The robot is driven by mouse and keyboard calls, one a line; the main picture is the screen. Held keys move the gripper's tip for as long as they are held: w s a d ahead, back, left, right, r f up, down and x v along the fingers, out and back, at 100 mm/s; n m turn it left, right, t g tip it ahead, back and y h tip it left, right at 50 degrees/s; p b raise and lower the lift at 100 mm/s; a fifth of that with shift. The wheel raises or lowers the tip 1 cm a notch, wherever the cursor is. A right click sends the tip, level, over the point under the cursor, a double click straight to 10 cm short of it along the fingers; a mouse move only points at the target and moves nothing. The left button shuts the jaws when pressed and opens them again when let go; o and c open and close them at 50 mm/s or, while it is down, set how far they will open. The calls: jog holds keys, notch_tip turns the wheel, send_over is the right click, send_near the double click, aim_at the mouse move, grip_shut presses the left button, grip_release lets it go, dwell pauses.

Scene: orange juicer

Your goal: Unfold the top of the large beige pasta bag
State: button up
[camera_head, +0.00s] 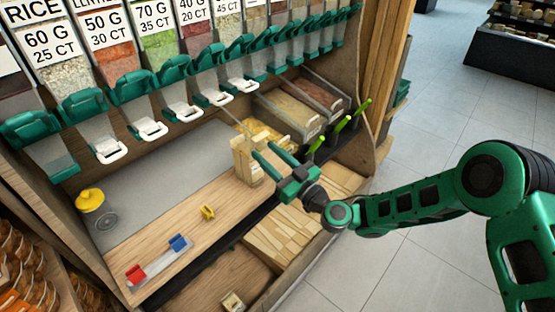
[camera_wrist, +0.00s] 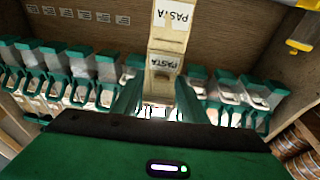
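The beige pasta bag (camera_head: 243,164) stands upright on the wooden counter near its right end in the head view. In the wrist view the bag (camera_wrist: 163,80) shows in the middle with two PASTA labels, one of them upside down. My gripper (camera_head: 264,155) is at the upper right side of the bag, with its green fingers spread apart and pointing at it. In the wrist view the bag appears between or just beyond the two fingers of my gripper (camera_wrist: 158,100). I cannot tell whether they touch it. The exact state of the bag's top is hard to make out.
Green-topped dispensers (camera_head: 130,88) with white handles line the back. A yellow clip (camera_head: 207,212), a blue clip (camera_head: 179,243) and a red clip (camera_head: 135,274) lie on the counter. Bins (camera_head: 290,116) and green-handled scoops (camera_head: 339,124) are behind my gripper.

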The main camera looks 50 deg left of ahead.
jog(key=v, duration=1)
jog(key=shift+d, duration=0.2)
jog(key=shift+w, duration=0.1)
